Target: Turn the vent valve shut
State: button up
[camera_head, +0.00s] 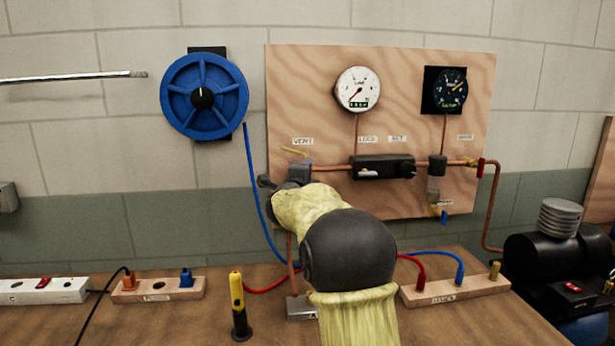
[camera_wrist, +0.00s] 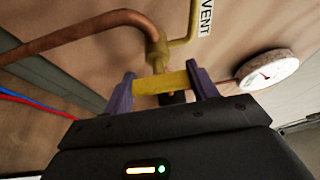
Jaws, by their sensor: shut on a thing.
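The vent valve shows in the wrist view as a brass body (camera_wrist: 158,52) on a copper pipe, with a yellow handle (camera_wrist: 165,82) below it. The purple fingers of my gripper (camera_wrist: 163,84) are at the two ends of the handle, shut on it. The handle lies across between the fingers, slightly tilted. In the head view my gripper (camera_head: 288,180) is at the left edge of the wooden panel, just below the VENT label (camera_head: 302,141). My wrist and fingers hide the valve body and handle there.
The plywood panel (camera_head: 440,120) carries a white gauge (camera_head: 357,89), a dark gauge (camera_head: 446,90) and a black regulator (camera_head: 383,168). A blue hose reel (camera_head: 204,97) hangs to the left. A yellow-black tool (camera_head: 238,305) stands on the bench below.

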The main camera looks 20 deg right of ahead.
dwell(0.3)
jog(key=o, duration=1)
jog(key=shift+s+a, duration=0.1)
jog(key=b+v, duration=0.2)
jog(key=v, duration=1.5)
jog(key=shift+a, duration=0.1)
